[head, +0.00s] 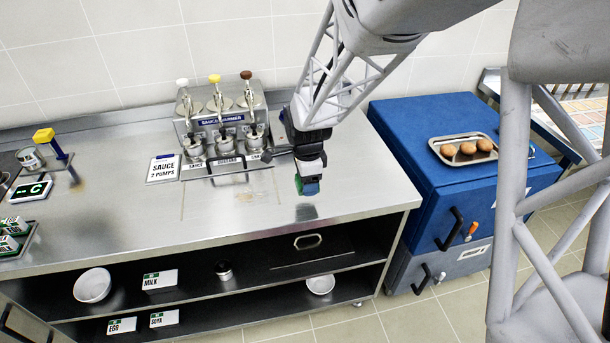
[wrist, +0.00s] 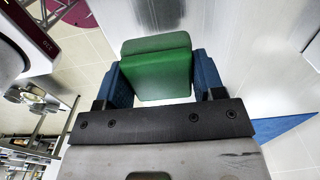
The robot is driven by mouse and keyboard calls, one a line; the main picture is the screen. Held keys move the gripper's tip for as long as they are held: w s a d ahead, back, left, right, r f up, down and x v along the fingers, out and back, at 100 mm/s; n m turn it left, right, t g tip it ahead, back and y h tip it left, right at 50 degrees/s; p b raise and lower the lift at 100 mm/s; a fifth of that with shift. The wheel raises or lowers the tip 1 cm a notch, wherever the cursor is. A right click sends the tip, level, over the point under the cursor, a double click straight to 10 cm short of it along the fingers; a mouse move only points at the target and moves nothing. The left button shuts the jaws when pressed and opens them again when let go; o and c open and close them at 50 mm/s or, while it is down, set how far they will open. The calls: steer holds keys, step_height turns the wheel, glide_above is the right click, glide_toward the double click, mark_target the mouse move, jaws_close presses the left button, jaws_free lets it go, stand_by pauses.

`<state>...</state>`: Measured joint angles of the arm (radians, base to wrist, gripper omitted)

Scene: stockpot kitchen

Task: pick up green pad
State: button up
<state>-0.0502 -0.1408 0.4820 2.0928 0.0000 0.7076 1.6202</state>
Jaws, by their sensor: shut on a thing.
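The green pad (wrist: 158,72) is a thick green block. In the wrist view it sits between the two blue fingers of my gripper (wrist: 160,82), which is shut on it. In the head view my gripper (head: 308,186) hangs above the right part of the steel counter, and a small part of the green pad (head: 299,184) shows at the left of the blue fingertips. A reflection lies on the counter below, and the pad looks raised off the surface.
To the right, a blue cabinet (head: 400,125) bears a tray (head: 440,150) of brown round items. The counter's front middle is clear. Bowls and cards occupy the shelves below.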

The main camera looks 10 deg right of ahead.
steer(key=shift+s, duration=0.1)
stand_by(0.5)
steer(key=o, duration=0.3)
steer(key=shift+c, duration=0.9)
steer(key=w+a+r, duration=0.3)
steer(key=w+a, duration=0.2)
steer(key=a, duration=0.6)
steer(key=shift+w+a, duration=0.15)
steer(key=shift+w, duration=0.25)
